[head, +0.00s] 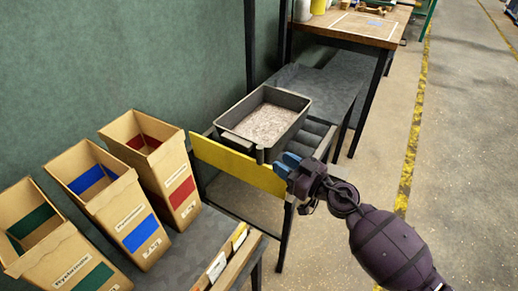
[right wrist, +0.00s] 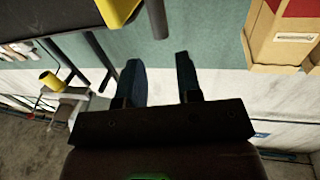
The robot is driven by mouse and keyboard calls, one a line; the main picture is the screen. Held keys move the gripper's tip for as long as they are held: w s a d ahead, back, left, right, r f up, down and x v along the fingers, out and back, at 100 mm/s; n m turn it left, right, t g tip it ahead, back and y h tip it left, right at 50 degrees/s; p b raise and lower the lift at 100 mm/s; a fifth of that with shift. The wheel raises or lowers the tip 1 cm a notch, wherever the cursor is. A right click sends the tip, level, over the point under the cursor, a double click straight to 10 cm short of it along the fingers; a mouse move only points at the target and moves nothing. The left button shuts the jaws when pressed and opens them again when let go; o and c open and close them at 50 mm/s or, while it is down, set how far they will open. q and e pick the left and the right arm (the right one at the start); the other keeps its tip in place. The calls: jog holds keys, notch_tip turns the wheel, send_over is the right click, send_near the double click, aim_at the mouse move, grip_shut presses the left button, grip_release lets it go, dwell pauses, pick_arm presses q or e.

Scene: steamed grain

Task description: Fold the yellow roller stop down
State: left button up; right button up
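The yellow roller stop (head: 237,165) is a long flat board standing upright across the near end of the roller table, in front of the grey tray. My right gripper (head: 287,163) is at the board's right end in the head view. Whether it touches the board cannot be told. In the right wrist view the two blue fingers of this gripper (right wrist: 160,68) stand apart with nothing between them. My left gripper is not in view.
A grey tray (head: 303,103) of grain sits on the rollers (head: 312,135) behind the stop. Several cardboard bins with green, blue (head: 140,235) and red labels stand at the left. A wooden workbench (head: 350,27) is at the back. Open floor lies at the right.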

aim_at(263, 152)
jog(key=x, duration=0.3)
jog(key=b+x, duration=0.1)
jog(key=x, duration=0.3)
jog(key=shift+w+a+f+b, duration=0.1)
jog(key=shift+w+f+b, duration=0.05)
jog(key=shift+f+b, duration=0.15)
jog(key=shift+w+a+r, duration=0.2)
jog(key=shift+w+a, duration=0.2)
jog(key=shift+a, duration=0.05)
grip_shut()
